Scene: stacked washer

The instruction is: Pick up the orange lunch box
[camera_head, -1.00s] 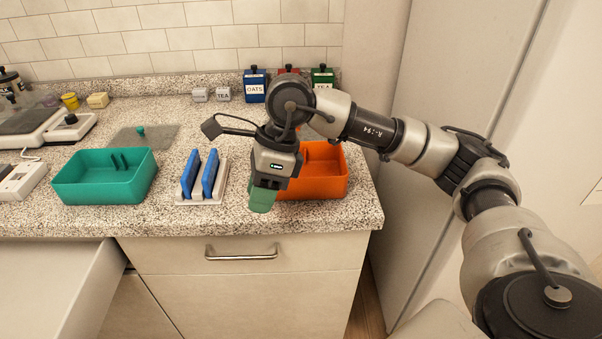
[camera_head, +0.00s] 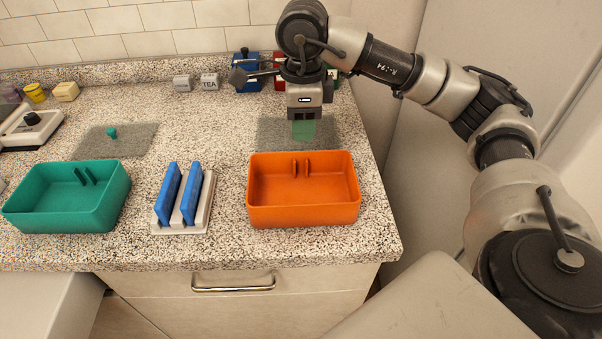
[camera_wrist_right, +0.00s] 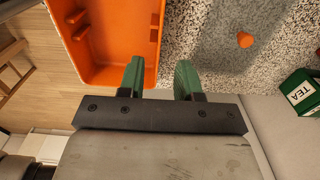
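The orange lunch box (camera_head: 304,215) is an open rectangular tray with two small ridges inside its far wall. It sits on the speckled counter near the right end. In the right wrist view the orange lunch box (camera_wrist_right: 118,40) fills the upper left. My right gripper (camera_head: 303,130) is behind the box, pointing down over the grey translucent panel. In the right wrist view its green fingers (camera_wrist_right: 160,80) are apart and empty, with the box's edge appearing between them. I cannot tell their height against the rim. My left gripper is not in view.
A blue and white rack (camera_head: 183,215) stands left of the box, then a teal open box (camera_head: 68,210). A grey panel with an orange knob (camera_wrist_right: 245,40) lies behind the orange box. Canisters (camera_head: 246,70) line the wall. A drawer (camera_head: 30,300) is open at lower left.

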